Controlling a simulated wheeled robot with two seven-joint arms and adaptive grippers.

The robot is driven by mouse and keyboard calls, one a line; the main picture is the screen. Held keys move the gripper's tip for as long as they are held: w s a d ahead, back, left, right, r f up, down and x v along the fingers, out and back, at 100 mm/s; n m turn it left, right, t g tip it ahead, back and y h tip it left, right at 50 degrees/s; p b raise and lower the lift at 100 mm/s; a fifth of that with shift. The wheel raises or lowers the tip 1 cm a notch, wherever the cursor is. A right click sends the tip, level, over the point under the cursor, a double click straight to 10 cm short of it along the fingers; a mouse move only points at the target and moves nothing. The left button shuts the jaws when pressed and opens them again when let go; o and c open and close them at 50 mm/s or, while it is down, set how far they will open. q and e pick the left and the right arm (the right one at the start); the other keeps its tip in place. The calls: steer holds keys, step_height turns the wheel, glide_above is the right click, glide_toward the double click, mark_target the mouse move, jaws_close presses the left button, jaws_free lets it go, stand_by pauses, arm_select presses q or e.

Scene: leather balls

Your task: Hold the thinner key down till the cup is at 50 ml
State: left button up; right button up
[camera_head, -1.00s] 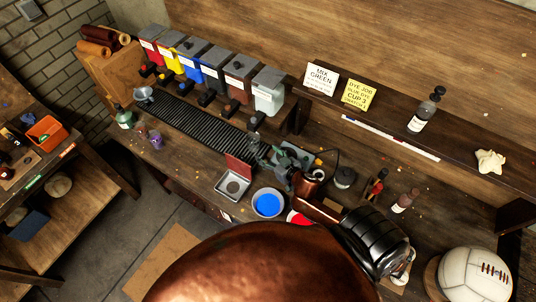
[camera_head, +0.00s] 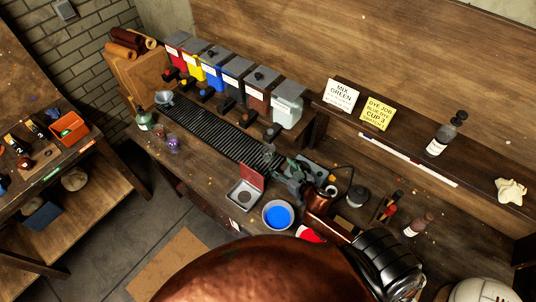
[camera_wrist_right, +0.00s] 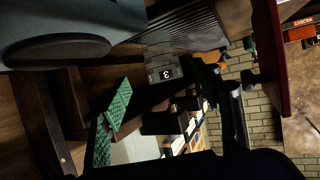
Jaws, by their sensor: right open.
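A row of dye tanks stands on the back of the bench, and the last is a whitish tank (camera_head: 289,108) with an unreadable label. Two small cups, one purple (camera_head: 173,145), stand left of the black slatted rack (camera_head: 215,125). My right gripper (camera_head: 284,170) is open at the rack's right end, in front of and below the whitish tank, apart from its key. My left gripper is out of view.
A hinged red-lidded box (camera_head: 244,194) and a bowl of blue liquid (camera_head: 278,215) stand at the bench front, close to my right gripper. Dark bottles (camera_head: 388,205) stand to the right. A shelf with two signs (camera_head: 377,112) runs along the back.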

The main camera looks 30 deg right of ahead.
steer(key=shift+c, duration=0.4)
jaws_close()
stand_by(0.6)
stand_by(1.3)
